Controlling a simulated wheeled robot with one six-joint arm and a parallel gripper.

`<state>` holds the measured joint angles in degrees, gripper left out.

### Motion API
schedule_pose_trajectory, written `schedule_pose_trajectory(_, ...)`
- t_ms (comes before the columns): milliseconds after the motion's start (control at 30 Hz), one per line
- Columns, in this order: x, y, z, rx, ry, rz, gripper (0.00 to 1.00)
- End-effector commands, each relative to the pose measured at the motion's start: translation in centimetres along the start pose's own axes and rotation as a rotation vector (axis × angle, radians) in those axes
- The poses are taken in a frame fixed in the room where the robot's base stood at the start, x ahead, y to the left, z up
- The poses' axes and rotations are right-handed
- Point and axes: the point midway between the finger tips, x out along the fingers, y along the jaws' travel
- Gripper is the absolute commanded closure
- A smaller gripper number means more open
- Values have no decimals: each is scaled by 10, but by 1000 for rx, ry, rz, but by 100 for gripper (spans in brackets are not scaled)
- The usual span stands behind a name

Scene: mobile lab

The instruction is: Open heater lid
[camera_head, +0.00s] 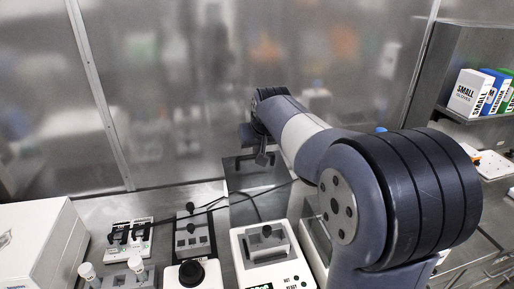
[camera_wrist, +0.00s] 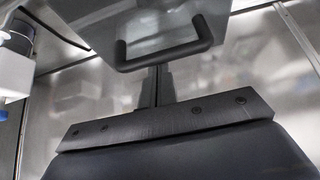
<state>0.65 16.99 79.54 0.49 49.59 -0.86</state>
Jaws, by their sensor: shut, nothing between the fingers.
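In the wrist view, a grey metallic lid-like panel (camera_wrist: 108,22) with a dark bar handle (camera_wrist: 165,58) fills the top centre. My gripper (camera_wrist: 158,72) is shut and empty, its fingertips close to the handle. I cannot tell whether they touch it. In the head view, my arm reaches to the back, and my gripper (camera_head: 262,158) is small and partly hidden at its end. Below it stands a dark glossy box-like surface (camera_head: 245,182). I cannot tell for certain whether it is the heater, or how far its lid is open.
A white device (camera_head: 243,252) with a small lever stands at the front, beside a device with a black round knob (camera_head: 191,272). A white box (camera_head: 38,240) is at left. Cables cross the bench. A glass wall (camera_head: 160,90) closes the back. Boxes (camera_head: 468,92) sit on a right shelf.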

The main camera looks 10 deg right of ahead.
Motion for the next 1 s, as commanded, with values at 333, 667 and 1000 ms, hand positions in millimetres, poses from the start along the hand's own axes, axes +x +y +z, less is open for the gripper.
schedule_pose_trajectory(333,-2,0,1,0,-3,0,100)
schedule_pose_trajectory(667,-57,0,0,0,4,0,100)
schedule_pose_trajectory(1000,-104,0,0,0,0,0,100)
